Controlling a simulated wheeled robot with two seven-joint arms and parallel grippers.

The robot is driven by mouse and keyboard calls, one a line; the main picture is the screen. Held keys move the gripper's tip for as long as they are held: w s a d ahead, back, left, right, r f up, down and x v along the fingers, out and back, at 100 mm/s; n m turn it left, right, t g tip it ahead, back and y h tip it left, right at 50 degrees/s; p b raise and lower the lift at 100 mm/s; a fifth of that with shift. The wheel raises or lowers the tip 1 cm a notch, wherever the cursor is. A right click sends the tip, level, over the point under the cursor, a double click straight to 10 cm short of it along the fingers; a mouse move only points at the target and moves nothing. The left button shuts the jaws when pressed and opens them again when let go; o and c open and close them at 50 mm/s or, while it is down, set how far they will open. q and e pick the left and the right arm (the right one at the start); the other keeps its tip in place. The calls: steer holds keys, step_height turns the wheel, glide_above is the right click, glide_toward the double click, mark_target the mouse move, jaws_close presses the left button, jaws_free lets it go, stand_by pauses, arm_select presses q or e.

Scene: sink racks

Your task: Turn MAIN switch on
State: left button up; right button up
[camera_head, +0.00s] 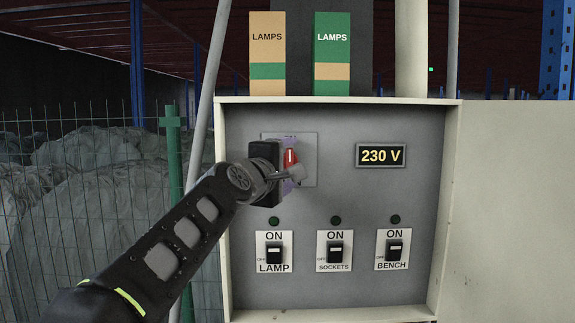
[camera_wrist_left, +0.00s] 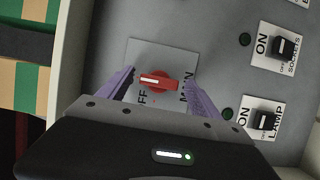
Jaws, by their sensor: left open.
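The MAIN switch is a red rotary knob (camera_head: 291,157) on a grey plate at the upper left of the panel. The wrist view shows the knob (camera_wrist_left: 160,81) whole, its white mark toward the left end; in the head view that mark stands upright. The plate's lettering is partly covered, with "FF" and part of "MAIN" showing. My left gripper (camera_wrist_left: 160,75) is open, its purple fingers on either side of the knob with gaps visible. In the head view the left gripper (camera_head: 290,168) hides part of the knob and plate. My right gripper is not in view.
Below are the LAMP (camera_head: 274,251), SOCKETS (camera_head: 335,251) and BENCH (camera_head: 394,250) switches under dark indicators. A display (camera_head: 381,156) reads 230 V. The box's pale raised frame (camera_head: 222,200) borders the panel; the open door (camera_head: 510,210) is at right.

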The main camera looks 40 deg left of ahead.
arm_select(q)
steer(key=shift+s, duration=0.1)
steer(key=shift+s+d+b, duration=0.1)
steer(key=shift+s+b, duration=0.2)
steer(key=shift+b, duration=0.05)
steer(key=b+v, duration=0.2)
steer(key=v, duration=0.5)
steer(key=shift+b, duration=0.4)
